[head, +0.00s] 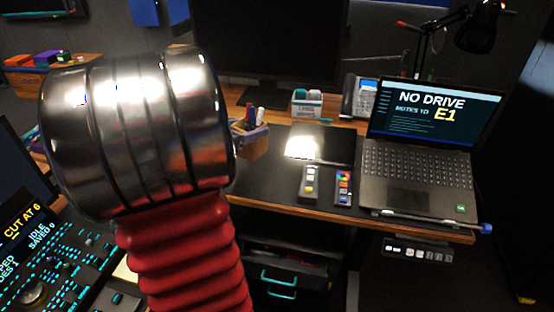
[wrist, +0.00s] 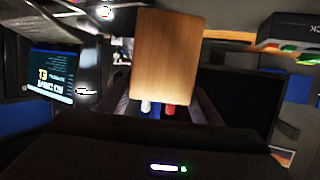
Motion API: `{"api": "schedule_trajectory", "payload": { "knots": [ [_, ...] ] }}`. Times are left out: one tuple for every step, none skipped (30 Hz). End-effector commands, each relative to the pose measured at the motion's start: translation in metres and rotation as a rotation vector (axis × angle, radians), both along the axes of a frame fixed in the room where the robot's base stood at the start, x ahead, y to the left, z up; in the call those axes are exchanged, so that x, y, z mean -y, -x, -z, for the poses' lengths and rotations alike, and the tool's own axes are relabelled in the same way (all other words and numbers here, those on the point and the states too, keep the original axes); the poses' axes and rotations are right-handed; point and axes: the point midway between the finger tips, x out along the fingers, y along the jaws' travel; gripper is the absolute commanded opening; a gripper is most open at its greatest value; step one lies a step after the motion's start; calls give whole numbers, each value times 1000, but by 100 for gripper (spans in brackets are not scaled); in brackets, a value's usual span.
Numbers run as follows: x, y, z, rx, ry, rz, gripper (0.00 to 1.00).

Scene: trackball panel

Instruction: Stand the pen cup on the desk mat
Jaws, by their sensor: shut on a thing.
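The pen cup (head: 254,147) is a light wooden box with pens in it, partly hidden behind my arm in the head view. In the wrist view the pen cup (wrist: 165,55) shows a plain wooden face, with white, blue and red pen ends below it in that upside-down picture. My gripper (wrist: 165,108) is shut on the cup, its dark fingers at either side. The desk mat (head: 270,178) is a black sheet on the wooden desk. The cup appears over the mat's left part in the head view; I cannot tell its height above it.
An open laptop (head: 417,150) stands at the right of the desk. Two small control pads (head: 310,183) lie near the front edge. A phone (head: 362,98), a small box (head: 307,103) and a monitor (head: 270,50) stand behind. The mat's front left is clear.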

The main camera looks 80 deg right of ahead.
Motion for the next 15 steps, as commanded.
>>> {"api": "schedule_trajectory", "payload": {
  "knots": [
    [0, 0, 2, -1, 0, 0, 32],
    [0, 0, 3, -2, -1, -1, 32],
    [0, 0, 7, -2, -2, -1, 32],
    [0, 0, 11, -2, -3, 0, 32],
    [0, 0, 14, -3, -4, -1, 32],
    [0, 0, 20, -3, -4, -1, 32],
    [0, 0, 25, -3, -4, -1, 32],
    [0, 0, 31, -3, -5, -1, 32],
    [0, -1, 37, -4, -4, -2, 32],
    [0, -1, 42, -3, -4, -1, 32],
    [0, 0, 47, -4, -4, -2, 32],
    [0, 0, 52, -4, -3, -1, 32],
    [0, -1, 55, -3, -3, -2, 32],
    [0, -1, 58, -3, -2, -2, 32],
    [0, -1, 60, -2, -1, -2, 32]
  ]
}}
